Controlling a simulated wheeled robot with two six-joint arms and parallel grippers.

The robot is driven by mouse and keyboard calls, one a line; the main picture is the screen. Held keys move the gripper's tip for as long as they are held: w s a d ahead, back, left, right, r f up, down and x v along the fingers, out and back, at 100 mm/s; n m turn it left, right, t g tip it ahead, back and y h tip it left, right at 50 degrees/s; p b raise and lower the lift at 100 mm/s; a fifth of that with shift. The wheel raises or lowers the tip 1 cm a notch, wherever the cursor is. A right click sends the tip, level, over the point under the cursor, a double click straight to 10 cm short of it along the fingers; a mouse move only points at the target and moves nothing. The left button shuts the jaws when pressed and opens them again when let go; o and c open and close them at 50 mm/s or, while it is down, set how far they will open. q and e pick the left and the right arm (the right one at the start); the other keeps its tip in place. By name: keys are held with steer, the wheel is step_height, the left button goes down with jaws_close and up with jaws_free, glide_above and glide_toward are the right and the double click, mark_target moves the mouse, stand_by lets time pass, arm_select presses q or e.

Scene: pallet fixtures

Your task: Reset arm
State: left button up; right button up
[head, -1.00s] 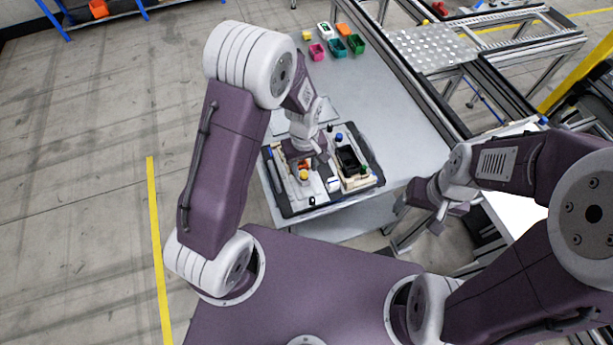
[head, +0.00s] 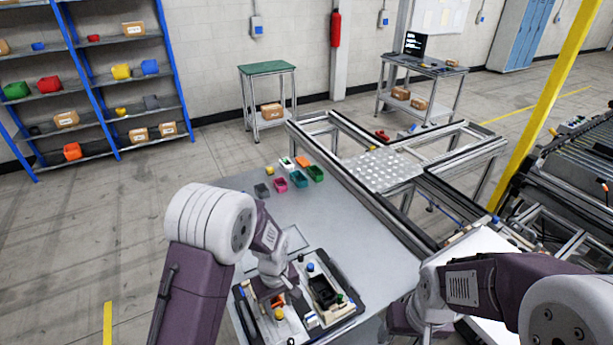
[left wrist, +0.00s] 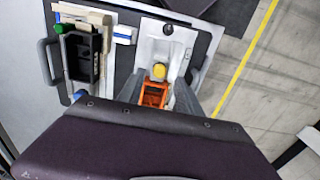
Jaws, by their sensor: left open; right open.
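My left gripper (left wrist: 158,92) is open in the left wrist view, its two grey fingers standing on either side of an orange part with a yellow top (left wrist: 159,71) in a white fixture (left wrist: 165,42). I cannot tell whether the fingers touch the part. In the head view my left arm reaches down over the dark pallet (head: 352,314) at the table's near edge. My right arm is at the right of the head view, beyond the table edge. Its gripper fingers are hidden or cut off there.
The pallet also holds a black tray in a beige fixture (left wrist: 100,20). Several small coloured bins, including a green one (head: 316,173), stand at the table's far end. A metal frame conveyor (head: 385,172) runs along the table's right side. The table's middle (head: 340,225) is clear.

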arm_select(q)
steer(key=a+r+t+b, duration=0.2)
steer(key=a+r+b, duration=0.1)
steer(key=b, duration=0.1)
steer(key=s+a+m+b, duration=0.1)
steer(key=s+a+m, duration=0.2)
steer(key=s+m, duration=0.3)
steer(key=s, duration=0.4)
steer(key=shift+s+r+m+g+b, duration=0.15)
steer(key=shift+m+g+b, duration=0.15)
steer(key=shift+g, duration=0.1)
steer(key=shift+s, duration=0.15)
steer(key=shift+d, duration=0.1)
